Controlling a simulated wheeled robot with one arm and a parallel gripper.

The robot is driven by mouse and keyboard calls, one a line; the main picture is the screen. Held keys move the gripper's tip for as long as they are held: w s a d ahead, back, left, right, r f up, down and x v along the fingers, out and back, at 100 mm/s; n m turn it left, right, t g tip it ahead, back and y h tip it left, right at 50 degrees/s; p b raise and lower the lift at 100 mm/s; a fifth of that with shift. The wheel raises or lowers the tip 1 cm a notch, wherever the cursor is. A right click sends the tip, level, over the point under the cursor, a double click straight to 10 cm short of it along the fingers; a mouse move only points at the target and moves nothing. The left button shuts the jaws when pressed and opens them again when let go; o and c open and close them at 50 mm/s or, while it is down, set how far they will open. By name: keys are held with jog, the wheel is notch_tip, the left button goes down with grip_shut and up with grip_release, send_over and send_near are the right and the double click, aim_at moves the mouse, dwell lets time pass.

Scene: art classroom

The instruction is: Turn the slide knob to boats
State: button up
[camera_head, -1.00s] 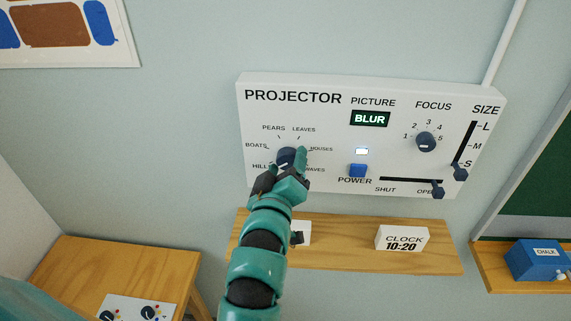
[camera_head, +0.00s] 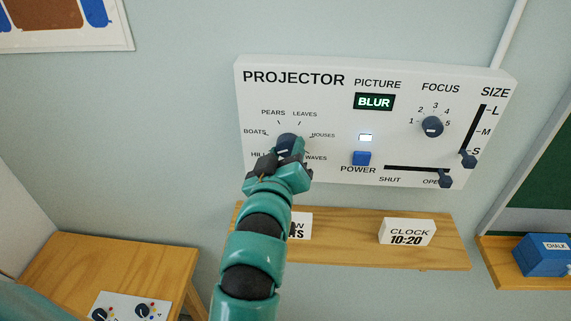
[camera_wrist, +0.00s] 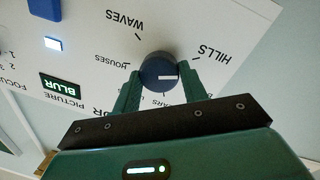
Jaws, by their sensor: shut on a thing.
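The slide knob (camera_head: 287,142) is a dark blue round knob on the left of the white projector panel (camera_head: 330,170). Labels around it read HILLS, BOATS, PEARS, LEAVES, HOUSES and WAVES. My gripper (camera_head: 284,157) is shut on the knob from the front. In the wrist view, the knob (camera_wrist: 157,68) sits between the two teal fingers of my gripper (camera_wrist: 158,82). Its white pointer line lies on the side toward HILLS; the finger hides the neighbouring label, so the exact setting is unclear. The BOATS label (camera_head: 255,131) shows left of the knob in the head view.
A blue power button (camera_head: 361,158), a focus knob (camera_head: 432,126), an open/shut slider (camera_head: 445,181) and a size slider (camera_head: 468,159) share the panel. Below is a wooden shelf (camera_head: 350,250) with a clock block (camera_head: 407,231) and a partly hidden sign.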

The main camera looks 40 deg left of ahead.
jog(key=m+b, duration=0.1)
jog(key=b, duration=0.1)
jog(key=m+b, duration=0.1)
jog(key=b, duration=0.1)
jog(key=m+b, duration=0.2)
jog(key=b, duration=0.1)
jog(key=shift+f, duration=0.25)
jog(key=m+b, duration=0.2)
jog(key=b, duration=0.1)
jog(key=shift+r+g, duration=0.1)
jog(key=shift+g, duration=0.2)
jog(key=shift+r+m+b, duration=0.2)
jog(key=shift+m+b, duration=0.4)
jog(key=shift+b, duration=0.05)
jog(key=o, duration=1)
jog(key=shift+c, duration=0.2)
jog(key=shift+d, duration=0.1)
